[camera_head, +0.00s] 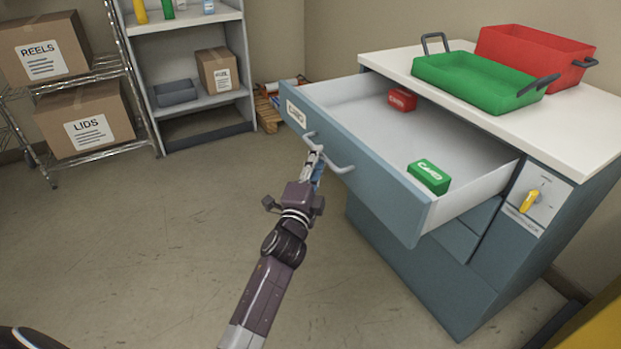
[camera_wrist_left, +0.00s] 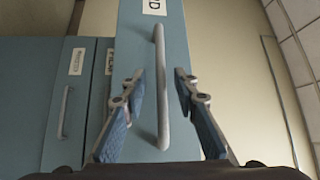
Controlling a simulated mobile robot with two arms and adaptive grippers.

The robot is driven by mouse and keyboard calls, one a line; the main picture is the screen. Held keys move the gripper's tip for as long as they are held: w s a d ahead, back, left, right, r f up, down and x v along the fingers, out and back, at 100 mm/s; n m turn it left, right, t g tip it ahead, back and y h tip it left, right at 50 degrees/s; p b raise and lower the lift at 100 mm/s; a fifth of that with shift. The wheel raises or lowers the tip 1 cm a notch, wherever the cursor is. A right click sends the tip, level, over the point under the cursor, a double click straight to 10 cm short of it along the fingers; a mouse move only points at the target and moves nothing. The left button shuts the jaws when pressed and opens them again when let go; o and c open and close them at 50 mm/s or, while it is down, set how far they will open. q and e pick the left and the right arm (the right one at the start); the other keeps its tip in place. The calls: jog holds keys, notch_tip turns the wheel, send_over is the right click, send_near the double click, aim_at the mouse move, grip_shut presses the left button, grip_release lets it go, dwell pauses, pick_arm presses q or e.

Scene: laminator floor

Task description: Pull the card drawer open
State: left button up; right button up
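The card drawer (camera_head: 375,165) stands pulled well out of the blue-grey cabinet, its inside showing. Its front has a white label (camera_head: 296,114) and a light grey bar handle (camera_head: 328,156). A red box (camera_head: 402,99) and a green box (camera_head: 429,176) lie inside the drawer. My left gripper (camera_head: 314,163) is at the handle, in front of the drawer face. In the left wrist view the handle (camera_wrist_left: 161,85) runs between the two fingers of my left gripper (camera_wrist_left: 158,83), with a gap visible on each side. My right gripper is not in view.
On the white cabinet top (camera_head: 590,125) stand a green tray (camera_head: 475,82) and a red tray (camera_head: 530,52). A yellow knob (camera_head: 529,201) is on the cabinet side. Shelves with boxes (camera_head: 84,118) stand at the back left. The floor (camera_head: 150,240) left of the drawer is clear.

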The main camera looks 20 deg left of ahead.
pick_arm(q)
jog(key=s+d+f, duration=0.1)
jog(key=s, duration=0.7)
jog(key=shift+s, duration=0.35)
jog(key=shift+f, duration=0.15)
